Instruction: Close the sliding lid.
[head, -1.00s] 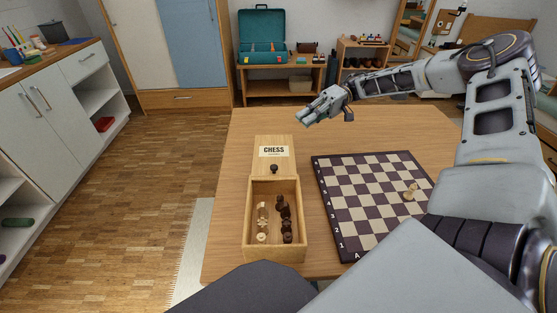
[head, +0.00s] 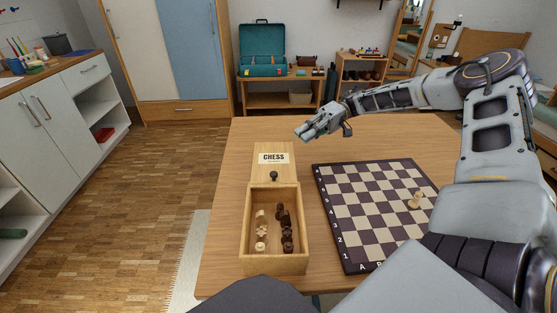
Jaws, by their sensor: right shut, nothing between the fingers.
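A wooden chess box (head: 304,233) stands on the table, its near part open. Light and dark chess pieces (head: 284,230) lie inside. Its sliding lid (head: 263,176), with a "CHESS" label and a dark round knob (head: 274,176), is slid back and extends beyond the far end of the box. My right gripper (head: 303,134) is shut and empty, above the far part of the table, beyond the lid and to its right, apart from it. My left gripper is not in view.
The table is clear left of the box. A low shelf with a teal case (head: 262,48) stands behind. White cabinets (head: 60,115) are at the left.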

